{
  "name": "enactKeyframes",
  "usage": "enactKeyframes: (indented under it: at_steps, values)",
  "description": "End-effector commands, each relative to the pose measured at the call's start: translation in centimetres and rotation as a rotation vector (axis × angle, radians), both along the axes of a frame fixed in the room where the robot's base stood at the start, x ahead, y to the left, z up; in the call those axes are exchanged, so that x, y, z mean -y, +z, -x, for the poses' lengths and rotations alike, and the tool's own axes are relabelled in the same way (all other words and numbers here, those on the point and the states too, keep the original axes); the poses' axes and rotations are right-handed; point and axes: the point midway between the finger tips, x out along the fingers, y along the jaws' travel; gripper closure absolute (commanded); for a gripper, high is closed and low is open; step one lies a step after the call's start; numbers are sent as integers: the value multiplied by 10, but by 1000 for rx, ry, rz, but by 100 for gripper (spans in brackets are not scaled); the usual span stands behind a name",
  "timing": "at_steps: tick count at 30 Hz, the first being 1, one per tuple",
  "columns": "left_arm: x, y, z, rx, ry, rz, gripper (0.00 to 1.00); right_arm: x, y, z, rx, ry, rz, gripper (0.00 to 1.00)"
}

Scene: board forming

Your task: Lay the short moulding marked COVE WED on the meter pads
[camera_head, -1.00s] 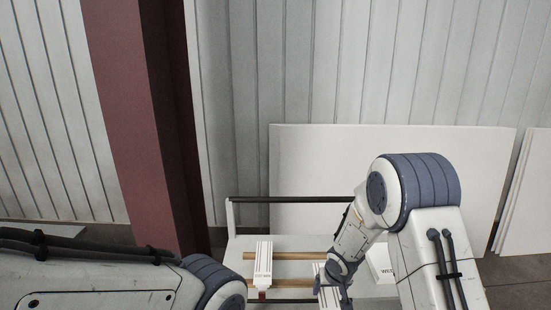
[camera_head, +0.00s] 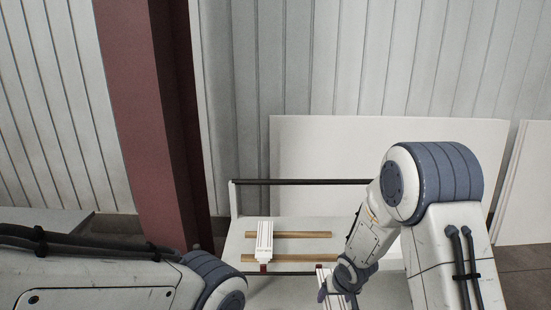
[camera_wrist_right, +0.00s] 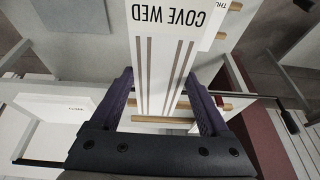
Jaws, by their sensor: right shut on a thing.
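My right gripper (camera_wrist_right: 166,102) is shut on the short white moulding marked COVE WED (camera_wrist_right: 166,45), which has long dark grooves and points away from the wrist. In the head view the right gripper (camera_head: 342,292) is low in the picture, with part of the grooved white moulding (camera_head: 322,285) beside it. My left arm comes in from the left; its gripper is out of view. I cannot make out the meter pads for sure.
Another white moulding (camera_head: 264,240) lies across two wooden strips (camera_head: 300,235) on a pale table (camera_head: 240,240). A dark rail (camera_head: 300,182) runs behind. A white block with unclear lettering (camera_wrist_right: 70,108) shows in the wrist view. White boards lean on the wall.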

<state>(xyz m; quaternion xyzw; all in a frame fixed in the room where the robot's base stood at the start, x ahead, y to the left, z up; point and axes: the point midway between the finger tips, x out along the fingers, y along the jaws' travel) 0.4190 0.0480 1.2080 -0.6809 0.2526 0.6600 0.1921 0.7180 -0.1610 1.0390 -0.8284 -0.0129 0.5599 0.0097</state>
Motion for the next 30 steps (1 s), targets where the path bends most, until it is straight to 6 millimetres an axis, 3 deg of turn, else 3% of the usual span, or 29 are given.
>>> enactKeyframes:
  at_steps: [1,12,26,30]
  values:
    - [0,-13,0,0,1,0,50,2,-11,6,2,-2,-4,100]
    - [0,-61,0,-1,5,-1,50,21,-50,60,13,-9,17,100]
    - [0,-63,0,-1,5,-1,50,26,-52,70,13,-11,29,100]
    - [0,-63,0,-1,5,-1,50,26,-68,72,7,-11,29,100]
